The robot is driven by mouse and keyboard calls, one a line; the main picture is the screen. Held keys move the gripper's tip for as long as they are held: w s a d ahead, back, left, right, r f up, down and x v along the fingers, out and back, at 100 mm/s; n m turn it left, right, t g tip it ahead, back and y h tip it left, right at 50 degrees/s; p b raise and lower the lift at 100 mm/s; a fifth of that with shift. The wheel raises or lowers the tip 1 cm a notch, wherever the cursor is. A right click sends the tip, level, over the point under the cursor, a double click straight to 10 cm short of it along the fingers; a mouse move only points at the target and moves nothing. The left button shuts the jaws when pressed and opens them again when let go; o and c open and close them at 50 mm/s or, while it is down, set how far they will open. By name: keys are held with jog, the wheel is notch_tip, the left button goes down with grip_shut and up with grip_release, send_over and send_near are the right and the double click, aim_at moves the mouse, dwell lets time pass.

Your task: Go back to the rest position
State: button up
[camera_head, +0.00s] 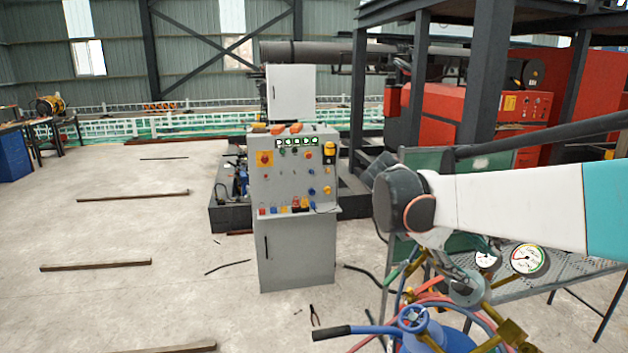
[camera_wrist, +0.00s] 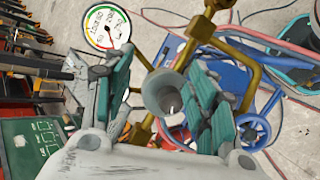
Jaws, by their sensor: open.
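My gripper (camera_head: 466,287) hangs at the end of my white and teal arm at the right of the head view, low among brass fittings and hoses. In the wrist view my gripper (camera_wrist: 160,88) is open, with its two green-padded fingers apart. A grey round knob (camera_wrist: 162,92) on the brass pipework (camera_wrist: 240,48) shows between the fingers. I cannot tell whether the fingers touch it. A round pressure gauge (camera_wrist: 107,27) is just beyond the left finger; it also shows in the head view (camera_head: 528,259). The arm hides part of the fittings.
A blue cylinder (camera_head: 440,338) with a valve wheel and red and blue hoses stands below my gripper. A perforated metal table (camera_head: 575,272) is at right. A grey control cabinet (camera_head: 297,250) stands at centre. Bars (camera_head: 95,265) lie on the otherwise open floor at left.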

jog(key=s+a+f+m+t+y+b, duration=0.2)
jog(key=s+a+f+t+y+b, duration=0.1)
jog(key=s+a+f, duration=0.3)
jog(key=s+a+f+m+t+y+b, duration=0.2)
jog(key=s+a+f+t+y, duration=0.3)
jog(key=s+f, duration=0.4)
jog(key=shift+s+a+f+t+y+b, duration=0.4)
jog(key=shift+s+y+b, duration=0.3)
jog(key=shift+s+b, duration=0.2)
dwell(0.6)
